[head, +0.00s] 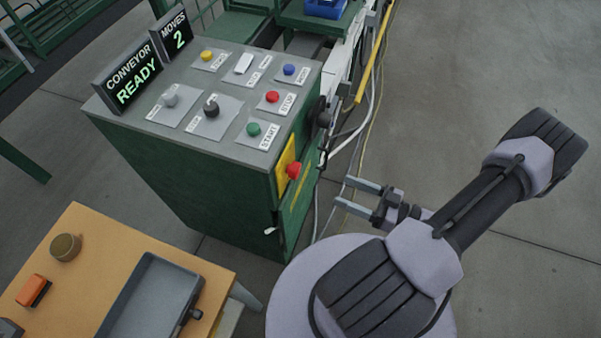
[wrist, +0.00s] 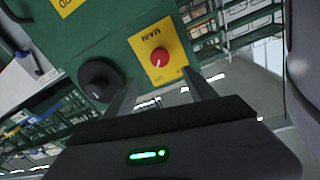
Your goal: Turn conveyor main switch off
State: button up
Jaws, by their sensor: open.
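The main switch is a red knob (wrist: 160,58) on a yellow plate (wrist: 176,43) marked MAIN, upside down in the wrist view. In the head view the red knob (head: 293,171) sticks out from the yellow plate (head: 285,160) on the right side of the green cabinet (head: 200,180). My gripper (head: 343,192) is open and empty, to the right of the knob and apart from it. In the wrist view my gripper (wrist: 161,76) has its two fingers spread, with the knob beyond and between the tips. The knob's exact setting is too small to read.
A black round handle (head: 321,112) sits on the same side; it also shows in the wrist view (wrist: 100,80). The cabinet top has several buttons and a display (head: 130,80) reading CONVEYOR READY. Cables (head: 345,150) run behind. A wooden table (head: 90,235) with a grey tray (head: 195,300) stands lower left.

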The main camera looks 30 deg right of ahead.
aim_at(299, 172)
jog(key=b+x, duration=0.3)
jog(key=x, duration=1)
jog(key=shift+w+a, duration=0.1)
jog(key=shift+w, duration=0.05)
jog(key=c, duration=1.4)
